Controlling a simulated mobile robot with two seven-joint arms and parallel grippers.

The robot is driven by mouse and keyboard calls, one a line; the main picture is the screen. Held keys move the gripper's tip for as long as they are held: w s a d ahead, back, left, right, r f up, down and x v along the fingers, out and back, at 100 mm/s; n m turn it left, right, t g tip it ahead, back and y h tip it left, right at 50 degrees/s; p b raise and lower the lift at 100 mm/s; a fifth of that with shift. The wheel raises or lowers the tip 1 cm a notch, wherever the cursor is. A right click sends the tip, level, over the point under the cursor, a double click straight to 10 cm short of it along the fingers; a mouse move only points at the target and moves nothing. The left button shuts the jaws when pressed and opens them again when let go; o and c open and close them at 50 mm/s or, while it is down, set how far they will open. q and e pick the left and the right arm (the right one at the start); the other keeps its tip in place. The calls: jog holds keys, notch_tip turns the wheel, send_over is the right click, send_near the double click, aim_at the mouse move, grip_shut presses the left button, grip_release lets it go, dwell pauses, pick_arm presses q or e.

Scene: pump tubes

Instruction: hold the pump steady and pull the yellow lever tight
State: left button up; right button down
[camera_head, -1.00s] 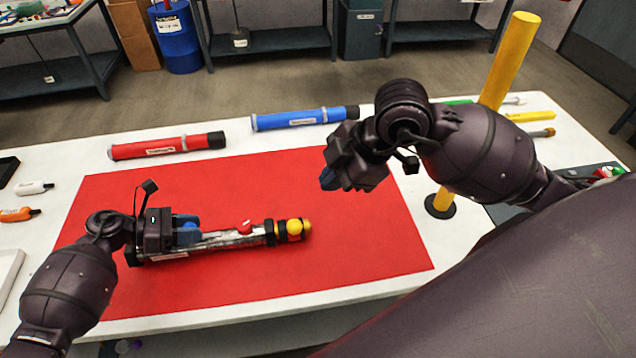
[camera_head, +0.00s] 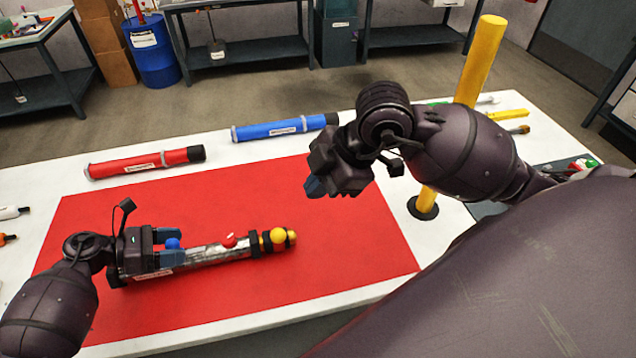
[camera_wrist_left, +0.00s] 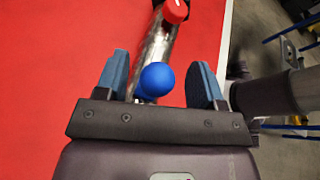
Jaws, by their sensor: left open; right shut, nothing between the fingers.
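The pump is a silver tube (camera_head: 205,255) lying on the red mat, with a blue knob (camera_head: 173,243), a red knob (camera_head: 228,240) and a yellow knob (camera_head: 279,235) along it. The yellow knob, at the yellow right end, appears to be the lever. My left gripper (camera_head: 176,249) is open at the pump's left end. In the left wrist view its fingers (camera_wrist_left: 159,78) stand on either side of the tube and the blue knob (camera_wrist_left: 157,79), with gaps visible. My right gripper (camera_head: 316,187) is shut and empty, above the mat, up and right of the yellow knob.
A red tube (camera_head: 146,162) and a blue tube (camera_head: 284,128) lie behind the red mat (camera_head: 330,260). A yellow post (camera_head: 478,65) stands at the right on a black base. The mat right of the pump is clear.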

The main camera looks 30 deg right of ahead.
pick_arm(q)
jog(key=v, duration=1.1)
jog(key=shift+a+r, duration=0.2)
jog(key=shift+a, duration=0.15)
